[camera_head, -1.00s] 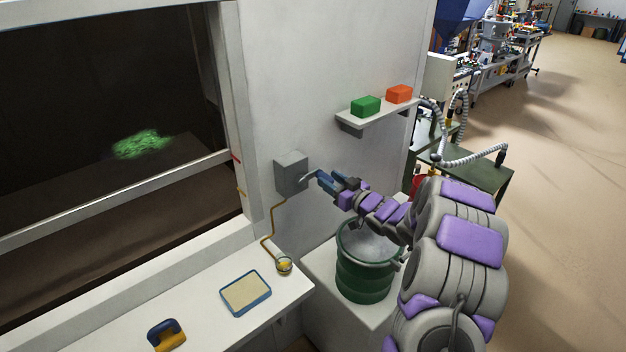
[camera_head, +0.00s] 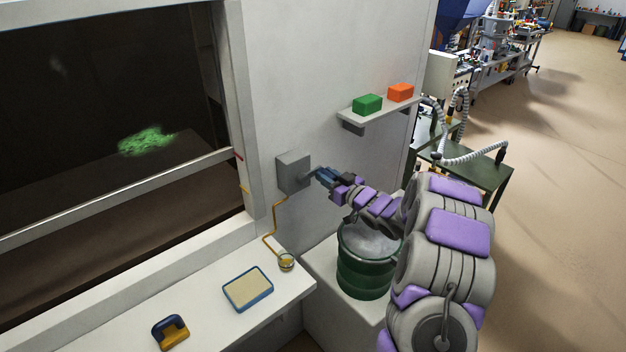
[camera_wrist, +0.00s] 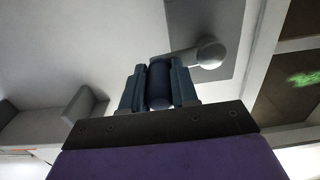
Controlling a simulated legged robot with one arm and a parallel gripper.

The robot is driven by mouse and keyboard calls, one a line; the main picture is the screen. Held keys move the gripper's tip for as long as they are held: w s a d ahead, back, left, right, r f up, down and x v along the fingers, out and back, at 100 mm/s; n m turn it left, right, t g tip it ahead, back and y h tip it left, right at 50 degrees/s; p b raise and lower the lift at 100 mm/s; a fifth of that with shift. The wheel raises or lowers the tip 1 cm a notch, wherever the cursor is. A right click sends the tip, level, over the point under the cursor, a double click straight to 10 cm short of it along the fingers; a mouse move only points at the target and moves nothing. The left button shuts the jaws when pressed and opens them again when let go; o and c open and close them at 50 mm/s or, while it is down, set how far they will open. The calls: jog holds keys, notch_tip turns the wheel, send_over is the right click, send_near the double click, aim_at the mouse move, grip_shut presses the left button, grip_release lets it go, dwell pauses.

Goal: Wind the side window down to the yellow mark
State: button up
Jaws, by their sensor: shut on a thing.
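The side window (camera_head: 150,70) is a dark pane in a pale frame at left. Its lower rail (camera_head: 130,195) meets the frame close to a small red mark (camera_head: 239,157). The yellow mark (camera_head: 244,189) is lower on the same post, below the rail. A grey crank box (camera_head: 293,172) is on the wall right of the window. My gripper (camera_head: 325,177) is at the crank. In the wrist view, my gripper (camera_wrist: 159,95) is shut on the dark blue crank handle (camera_wrist: 159,80), between both fingers. The grey crank arm (camera_wrist: 184,57) runs right to its hub.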

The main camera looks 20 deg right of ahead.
grip_shut()
jog(key=f, duration=0.1)
jog(key=f+b, duration=0.1)
jog(key=f, duration=0.1)
jog(key=shift+s+a+f, duration=0.1)
jog(key=shift+a+f, duration=0.1)
jog(key=shift+a, duration=0.15)
jog(key=shift+f, duration=0.1)
jog(key=shift+s+a+f+b, duration=0.25)
jog(key=shift+a+f+b, duration=0.15)
jog(key=shift+a+f, duration=0.25)
jog(key=shift+s+a+f+b, duration=0.25)
jog(key=shift+a+f+b, duration=0.15)
jog(key=shift+a+f, duration=0.2)
jog(key=shift+a, duration=0.15)
